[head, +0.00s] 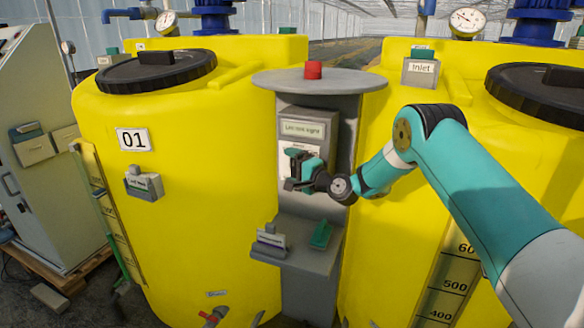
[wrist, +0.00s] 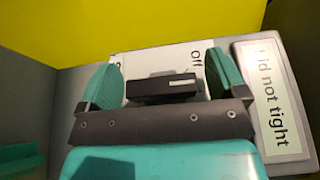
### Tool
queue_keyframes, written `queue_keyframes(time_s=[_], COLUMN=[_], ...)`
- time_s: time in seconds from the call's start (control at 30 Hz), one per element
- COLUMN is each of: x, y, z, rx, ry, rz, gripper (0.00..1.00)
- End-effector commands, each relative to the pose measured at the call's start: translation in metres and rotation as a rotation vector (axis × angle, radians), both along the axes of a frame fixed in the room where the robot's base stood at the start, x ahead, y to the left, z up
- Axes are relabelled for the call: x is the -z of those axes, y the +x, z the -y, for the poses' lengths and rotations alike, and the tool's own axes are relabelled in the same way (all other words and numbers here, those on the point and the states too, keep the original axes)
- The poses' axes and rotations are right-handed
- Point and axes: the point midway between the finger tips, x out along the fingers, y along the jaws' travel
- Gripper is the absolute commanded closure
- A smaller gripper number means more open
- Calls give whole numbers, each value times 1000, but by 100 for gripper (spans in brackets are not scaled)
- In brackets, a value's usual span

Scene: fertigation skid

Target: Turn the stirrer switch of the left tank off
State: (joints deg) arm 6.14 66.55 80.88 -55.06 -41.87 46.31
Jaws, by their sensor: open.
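The left tank (head: 180,215) is yellow and marked 01. A grey post (head: 348,130) stands between the two tanks and carries a panel with a white switch plate (head: 287,150). In the wrist view the plate (wrist: 150,62) shows the word "Off" at its upper right. The switch is a black bar knob (wrist: 150,88) lying across the picture, with a white mark near its right end. My gripper (head: 292,172) is open at the panel. In the wrist view its teal fingers (wrist: 165,75) stand either side of the knob. Contact cannot be told. My gripper hides part of the plate.
A "Lid not tight" sign (wrist: 272,100) sits close beside the right finger. Below my gripper a grey shelf (head: 300,258) holds a small grey box (head: 270,241) and a green item (head: 320,235). The right tank (head: 385,245) is close under my arm.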

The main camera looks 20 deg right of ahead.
Motion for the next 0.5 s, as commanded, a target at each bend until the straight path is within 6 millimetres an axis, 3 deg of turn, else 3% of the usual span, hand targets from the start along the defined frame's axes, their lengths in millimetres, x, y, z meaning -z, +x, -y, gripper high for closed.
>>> queue_keyframes(time_s=[0.07, 0.27, 0.5], x=[0, 0, -1], y=[0, 0, 0], z=[0, 0, 0], rx=[0, 0, 0], ry=[0, 0, -10], rz=[0, 0, -7], gripper=[12, 58, 59])
